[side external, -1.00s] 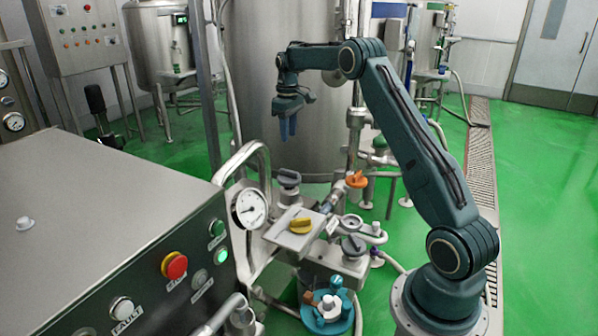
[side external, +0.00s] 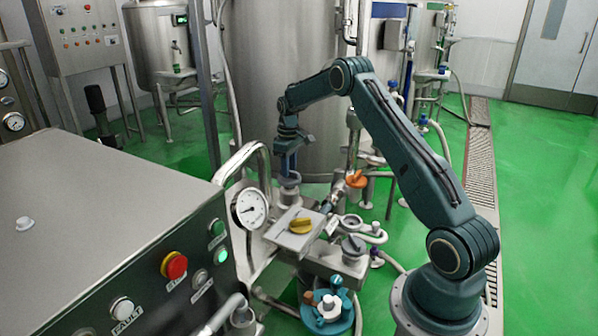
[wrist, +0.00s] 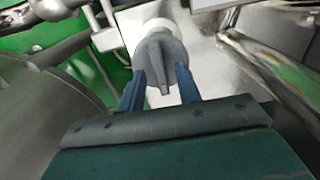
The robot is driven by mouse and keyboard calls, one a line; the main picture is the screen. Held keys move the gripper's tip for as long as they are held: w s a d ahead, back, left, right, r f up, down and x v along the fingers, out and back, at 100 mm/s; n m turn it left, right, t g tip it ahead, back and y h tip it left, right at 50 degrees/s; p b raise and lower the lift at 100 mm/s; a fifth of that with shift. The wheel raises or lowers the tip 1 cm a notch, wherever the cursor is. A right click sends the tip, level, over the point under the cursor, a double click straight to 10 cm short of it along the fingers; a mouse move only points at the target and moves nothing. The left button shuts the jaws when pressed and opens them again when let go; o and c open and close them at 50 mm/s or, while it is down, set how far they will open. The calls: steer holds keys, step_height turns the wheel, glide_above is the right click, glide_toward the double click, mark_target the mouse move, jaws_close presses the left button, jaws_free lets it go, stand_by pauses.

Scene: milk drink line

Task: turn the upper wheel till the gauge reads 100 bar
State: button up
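The grey upper wheel (side external: 289,194) stands on the valve block, just below my gripper (side external: 288,170) in the side view. In the wrist view the wheel (wrist: 162,52) shows as a ribbed grey knob with a white collar behind it. My two blue fingers (wrist: 160,74) are spread, with their tips at either side of the wheel's grip. I cannot tell whether they touch it. The round pressure gauge (side external: 249,208) has a white face and a dark needle, left of the valve block. Its figures are too small to read.
A yellow handle (side external: 300,226) sits on a metal plate in front of the upper wheel. An orange handle (side external: 356,180) and a second grey wheel (side external: 353,246) stand to the right. A bent steel pipe (side external: 240,158) rises close to the left of my gripper.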

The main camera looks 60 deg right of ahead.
steer(key=shift+f, duration=0.45)
jaws_close()
steer(key=shift+m, duration=0.5)
steer(key=m, duration=0.3)
steer(key=shift+r+m, duration=0.1)
steer(key=shift+m, duration=0.2)
steer(key=m, duration=0.4)
stand_by(0.3)
